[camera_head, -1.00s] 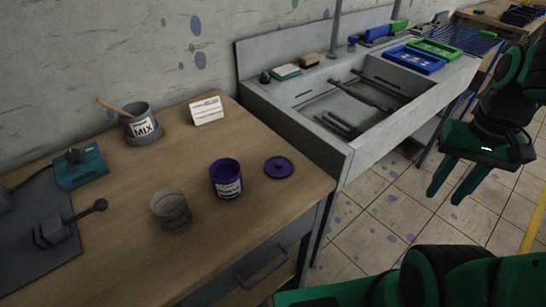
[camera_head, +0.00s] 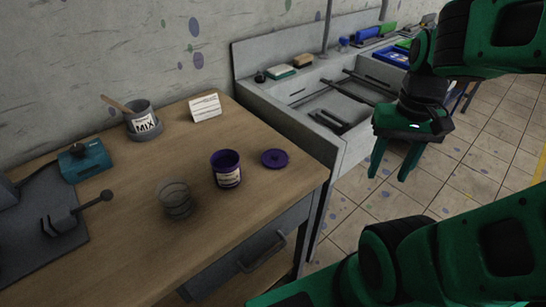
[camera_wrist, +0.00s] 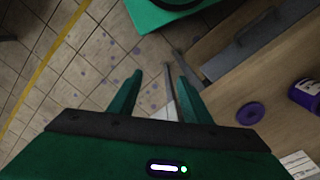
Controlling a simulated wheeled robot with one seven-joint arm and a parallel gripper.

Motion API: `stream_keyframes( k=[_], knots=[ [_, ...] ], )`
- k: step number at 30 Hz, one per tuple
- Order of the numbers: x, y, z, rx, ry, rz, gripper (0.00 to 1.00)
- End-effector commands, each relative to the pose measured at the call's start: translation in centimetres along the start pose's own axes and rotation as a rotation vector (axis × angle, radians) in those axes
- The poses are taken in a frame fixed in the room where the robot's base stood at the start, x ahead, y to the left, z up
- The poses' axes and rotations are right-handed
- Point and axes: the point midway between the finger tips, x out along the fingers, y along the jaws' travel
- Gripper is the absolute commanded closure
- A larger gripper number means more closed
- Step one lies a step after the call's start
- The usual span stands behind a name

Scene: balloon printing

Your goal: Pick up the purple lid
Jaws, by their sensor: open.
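The purple lid (camera_head: 275,158) lies flat on the wooden table near its right edge, with a small knob in its middle. It also shows in the wrist view (camera_wrist: 250,113), to the right of my fingers. The purple jar (camera_head: 226,170) stands open and upright just left of the lid. My gripper (camera_head: 390,172) is open and empty, fingers pointing down, to the right of the table over the floor beside the sink. In the wrist view its two green fingers (camera_wrist: 157,90) are apart with floor tiles and a table leg between them.
A clear cup (camera_head: 174,200) stands left of the jar. The MIX pot (camera_head: 143,122) with a stick, a white card (camera_head: 205,108) and a teal box (camera_head: 84,161) are further back and left. The grey sink (camera_head: 335,110) adjoins the table on the right.

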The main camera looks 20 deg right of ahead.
Motion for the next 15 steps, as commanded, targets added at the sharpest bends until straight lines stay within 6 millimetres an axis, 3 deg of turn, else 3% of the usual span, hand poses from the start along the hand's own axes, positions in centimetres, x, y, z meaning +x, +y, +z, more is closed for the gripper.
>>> stream_keyframes(
  k=[1, 4, 8, 15],
  knots=[
    [-0.5, 0.3, 0.7, -0.017, 0.012, -0.006, 0.42],
    [-1.0, -0.8, 0.0, -0.121, 0.015, -0.003, 0.19],
    [-2.0, -3.7, -2.6, -0.424, 0.015, 0.007, 0.18],
    [-3.6, -13.4, -7.8, -1.234, 0.013, 0.022, 0.18]
  ],
)
